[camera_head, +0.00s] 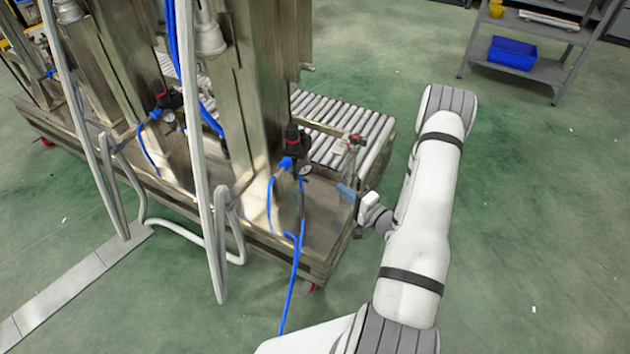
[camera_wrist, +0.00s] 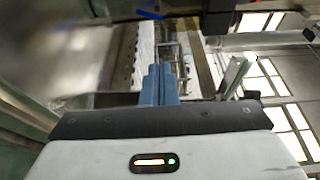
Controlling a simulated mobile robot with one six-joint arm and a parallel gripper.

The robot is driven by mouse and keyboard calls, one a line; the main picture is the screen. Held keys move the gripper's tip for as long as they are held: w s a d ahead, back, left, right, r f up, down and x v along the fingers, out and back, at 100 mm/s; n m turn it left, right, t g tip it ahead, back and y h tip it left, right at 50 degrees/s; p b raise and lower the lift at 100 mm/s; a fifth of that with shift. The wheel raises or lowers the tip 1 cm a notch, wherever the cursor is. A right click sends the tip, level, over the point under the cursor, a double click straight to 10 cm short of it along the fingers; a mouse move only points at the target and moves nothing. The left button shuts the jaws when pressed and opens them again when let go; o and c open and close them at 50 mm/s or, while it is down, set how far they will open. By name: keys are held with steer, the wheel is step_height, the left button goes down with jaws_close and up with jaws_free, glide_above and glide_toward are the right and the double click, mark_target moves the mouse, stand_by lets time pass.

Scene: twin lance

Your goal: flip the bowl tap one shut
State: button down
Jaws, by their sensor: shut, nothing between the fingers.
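My gripper (camera_head: 346,192) is at the near right corner of the steel machine, low beside its base; its blue fingers are together and empty. In the wrist view the fingers (camera_wrist: 160,80) point up the picture into blurred metal. A filter-regulator (camera_head: 297,142) with a black body, red-marked top and round gauge (camera_head: 305,170) is on the nearest column, up and left of my gripper. A small blue piece (camera_wrist: 148,14) shows at the top of the wrist view, apart from the fingertips. I cannot tell whether it is the bowl tap, or how the tap's lever is turned.
A second regulator (camera_head: 166,101) is on the column farther left. Blue hoses (camera_head: 292,285) hang around the near regulator.

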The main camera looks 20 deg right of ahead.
mark_target(301, 179)
steer(key=b+x, duration=0.3)
steer(key=x, duration=0.7)
steer(key=shift+f, duration=0.1)
steer(key=shift+s+a+b, duration=0.75)
steer(key=shift+s+a, duration=0.65)
